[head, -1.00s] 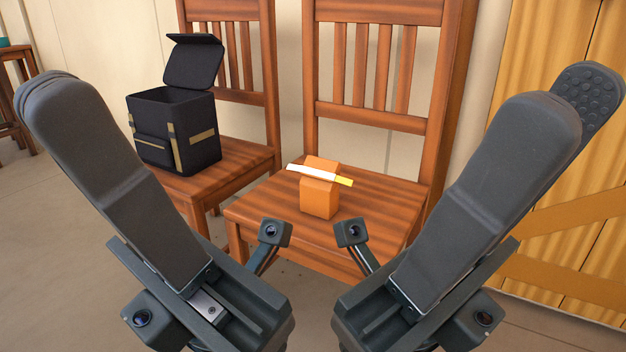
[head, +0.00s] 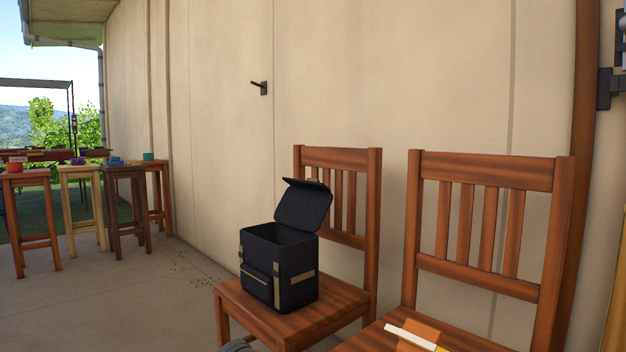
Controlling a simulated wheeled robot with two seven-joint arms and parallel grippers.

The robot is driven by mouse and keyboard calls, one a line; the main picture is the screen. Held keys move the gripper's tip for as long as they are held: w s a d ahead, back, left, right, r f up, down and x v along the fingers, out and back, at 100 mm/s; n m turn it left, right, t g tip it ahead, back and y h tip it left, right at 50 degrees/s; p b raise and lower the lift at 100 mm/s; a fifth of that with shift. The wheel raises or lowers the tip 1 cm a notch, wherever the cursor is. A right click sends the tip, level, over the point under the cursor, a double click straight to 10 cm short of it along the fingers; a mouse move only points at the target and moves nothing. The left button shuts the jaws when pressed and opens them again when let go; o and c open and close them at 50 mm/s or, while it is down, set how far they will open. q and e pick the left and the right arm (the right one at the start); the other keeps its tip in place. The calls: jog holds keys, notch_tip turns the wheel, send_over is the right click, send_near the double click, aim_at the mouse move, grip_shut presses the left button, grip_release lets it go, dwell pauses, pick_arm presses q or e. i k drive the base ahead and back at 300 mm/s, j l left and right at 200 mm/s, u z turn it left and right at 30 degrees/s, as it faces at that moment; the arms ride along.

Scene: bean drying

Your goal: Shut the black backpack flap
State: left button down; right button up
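The black backpack (head: 278,262) stands upright on the seat of the left wooden chair, in the middle of the head view. Its flap (head: 303,205) is open, raised and tilted back above the far right side of the opening, so the dark inside shows. Tan straps run down its front and side. Only a small grey tip, seemingly of my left gripper (head: 237,346), shows at the bottom edge, below the backpack in the picture; its opening is hidden. My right gripper is out of view.
The right chair (head: 488,178) holds an orange block (head: 418,330) with a white and yellow stick (head: 412,336) across it. Several stools (head: 128,172) with small items stand far left. The wall (head: 225,110) is behind the chairs.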

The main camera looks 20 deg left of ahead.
aim_at(304, 206)
jog(key=i+j, duration=0.2)
jog(key=j, duration=0.2)
jog(key=i+j, duration=0.2)
jog(key=j, duration=0.15)
jog(key=i+j, duration=0.2)
jog(key=j, duration=0.2)
jog(key=i+j, duration=0.15)
jog(key=j, duration=0.25)
jog(key=i+j, duration=0.2)
jog(key=j, duration=0.15)
